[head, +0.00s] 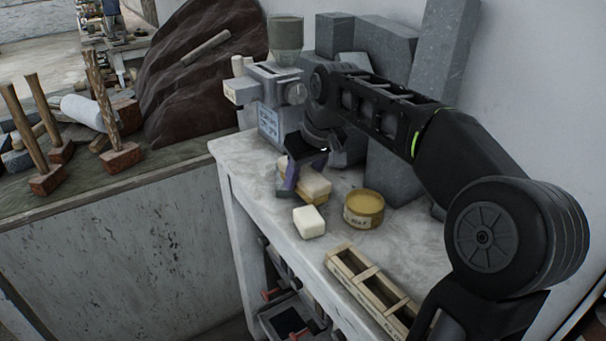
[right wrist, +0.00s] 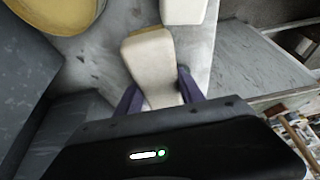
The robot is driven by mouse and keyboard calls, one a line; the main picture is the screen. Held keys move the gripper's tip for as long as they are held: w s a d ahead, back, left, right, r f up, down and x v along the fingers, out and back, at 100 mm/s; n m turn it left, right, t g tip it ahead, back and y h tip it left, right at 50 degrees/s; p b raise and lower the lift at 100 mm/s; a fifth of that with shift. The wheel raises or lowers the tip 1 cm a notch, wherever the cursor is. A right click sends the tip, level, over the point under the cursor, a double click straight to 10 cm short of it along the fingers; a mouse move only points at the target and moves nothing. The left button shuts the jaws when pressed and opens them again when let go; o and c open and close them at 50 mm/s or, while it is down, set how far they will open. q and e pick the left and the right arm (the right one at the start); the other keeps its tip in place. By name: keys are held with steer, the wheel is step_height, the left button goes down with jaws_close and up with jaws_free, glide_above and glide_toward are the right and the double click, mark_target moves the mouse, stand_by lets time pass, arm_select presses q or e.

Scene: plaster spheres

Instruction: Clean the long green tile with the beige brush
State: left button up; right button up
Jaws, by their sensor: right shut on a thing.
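I cannot make out a long green tile in either view. My left gripper is not in view.
A cream block (head: 309,222) and a round yellow tin (head: 363,210) stand close in front of the gripper. A wooden divided tray (head: 368,288) lies on the bench (head: 262,192) nearer me. Tall grey slabs (head: 385,52) stand behind.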

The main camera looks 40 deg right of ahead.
steer(key=shift+w+r+p, duration=0.15)
steer(key=shift+w+p, duration=0.45)
steer(key=shift+w, duration=0.15)
steer(key=shift+w+d, duration=0.1)
steer(key=shift+w, duration=0.25)
steer(key=shift+w+d+p, duration=0.15)
steer(key=shift+w+p, duration=0.7)
steer(key=shift+w, duration=0.25)
steer(key=shift+s+f, duration=0.1)
steer(key=shift+f, duration=0.1)
steer(key=shift+s+b, duration=0.45)
steer(key=shift+s, duration=0.6)
